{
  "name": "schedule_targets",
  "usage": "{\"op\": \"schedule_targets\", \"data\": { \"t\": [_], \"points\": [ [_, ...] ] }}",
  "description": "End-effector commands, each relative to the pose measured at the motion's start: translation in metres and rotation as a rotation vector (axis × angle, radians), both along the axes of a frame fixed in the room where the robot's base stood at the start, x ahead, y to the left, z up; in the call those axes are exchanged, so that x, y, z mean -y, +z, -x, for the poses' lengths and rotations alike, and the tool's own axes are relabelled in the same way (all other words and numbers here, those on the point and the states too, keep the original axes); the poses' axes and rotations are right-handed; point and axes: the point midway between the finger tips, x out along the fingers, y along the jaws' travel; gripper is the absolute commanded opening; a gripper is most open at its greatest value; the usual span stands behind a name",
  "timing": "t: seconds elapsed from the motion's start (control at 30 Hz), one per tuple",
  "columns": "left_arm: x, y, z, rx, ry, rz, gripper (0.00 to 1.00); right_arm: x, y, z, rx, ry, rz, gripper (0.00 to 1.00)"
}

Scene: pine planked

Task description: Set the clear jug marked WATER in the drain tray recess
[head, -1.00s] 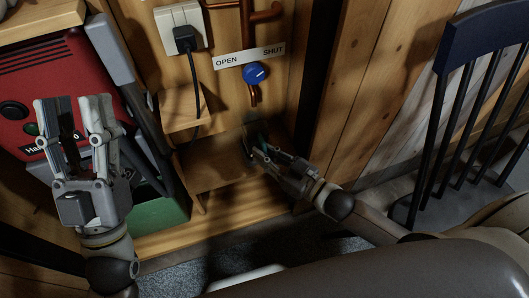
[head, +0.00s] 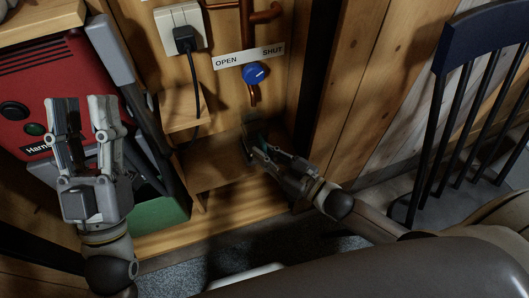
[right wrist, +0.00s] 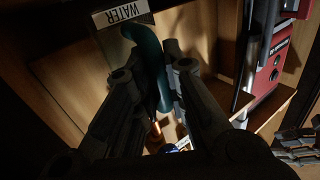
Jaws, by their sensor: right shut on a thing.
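The clear jug shows in the right wrist view as a white WATER label (right wrist: 122,12) above a teal handle (right wrist: 150,62). My right gripper (right wrist: 160,75) is shut on this handle. In the head view my right gripper (head: 265,152) is low in front of the wooden wall, with the dark, see-through jug (head: 255,129) at its tips. Shadow blurs the jug's outline, and I cannot tell whether it touches anything. I cannot clearly make out the drain tray recess. My left gripper (head: 82,118) is open and empty at the left, in front of the red machine.
A red machine (head: 55,85) stands at the left above a green box (head: 160,212). A wooden shelf (head: 215,168) lies left of the jug. A blue knob (head: 256,73) under an OPEN/SHUT label and a plugged socket (head: 180,25) are above. A dark chair (head: 470,110) is at the right.

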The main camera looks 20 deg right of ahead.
Motion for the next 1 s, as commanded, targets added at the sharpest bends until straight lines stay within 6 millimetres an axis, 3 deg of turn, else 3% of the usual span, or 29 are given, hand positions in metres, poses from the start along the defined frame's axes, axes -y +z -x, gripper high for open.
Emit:
{"op": "schedule_targets", "data": {
  "t": [1.0],
  "points": [
    [0.003,-0.02,-0.018,-0.144,0.007,-0.04,0.4,0.0,0.001,0.0,0.001,-0.009,0.0,0.0]
  ]
}}
